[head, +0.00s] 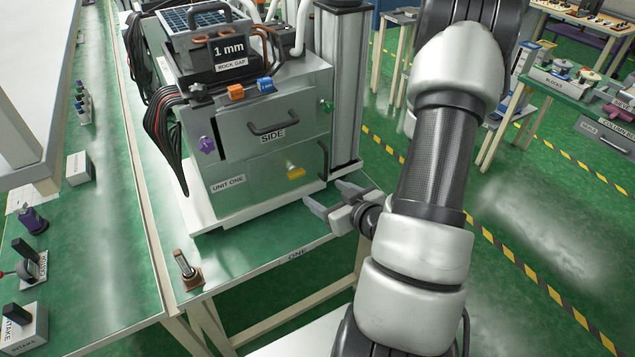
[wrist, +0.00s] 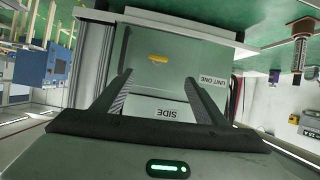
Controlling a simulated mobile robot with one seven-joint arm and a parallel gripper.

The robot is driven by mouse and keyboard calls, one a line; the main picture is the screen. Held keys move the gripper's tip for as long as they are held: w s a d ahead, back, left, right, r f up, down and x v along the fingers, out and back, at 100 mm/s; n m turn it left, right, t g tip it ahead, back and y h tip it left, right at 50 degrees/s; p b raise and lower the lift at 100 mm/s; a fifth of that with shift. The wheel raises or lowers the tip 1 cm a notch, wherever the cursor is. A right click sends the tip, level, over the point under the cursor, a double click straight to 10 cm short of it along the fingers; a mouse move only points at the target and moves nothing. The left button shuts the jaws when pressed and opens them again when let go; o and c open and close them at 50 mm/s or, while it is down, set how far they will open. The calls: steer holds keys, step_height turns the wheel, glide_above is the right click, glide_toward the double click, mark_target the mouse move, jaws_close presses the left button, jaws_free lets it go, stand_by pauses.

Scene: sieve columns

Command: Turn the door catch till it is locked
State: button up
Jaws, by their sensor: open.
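The grey-green cabinet marked UNIT ONE (head: 250,180) stands on the green bench, its labelled side facing me. A small yellow tab (head: 296,173), which looks like the door catch, sits low on its front, towards the right. In the wrist view the yellow tab (wrist: 158,58) appears lengthwise across the picture, beyond and between the fingertips. My gripper (head: 324,193) is open and empty, just in front of the cabinet's lower right corner. Its two fingers also show in the wrist view (wrist: 158,82), apart from the tab. Whether the catch is locked I cannot tell.
A drawer marked SIDE with a dark handle (head: 274,127) is above the tab. A purple knob (head: 206,144) and a green knob (head: 327,105) stick out nearby. A grey post (head: 346,90) stands right of the cabinet. A small upright metal part (head: 186,268) stands on the bench's front left.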

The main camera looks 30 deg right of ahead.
steer(key=s+t, duration=0.1)
steer(key=b, duration=1.6)
glide_toward(297, 173)
steer(key=shift+m, duration=0.3)
steer(key=x, duration=0.7)
steer(key=shift+w+a, duration=0.1)
steer(key=shift+w, duration=0.05)
steer(key=c, duration=1.2)
steer(key=o, duration=1.2)
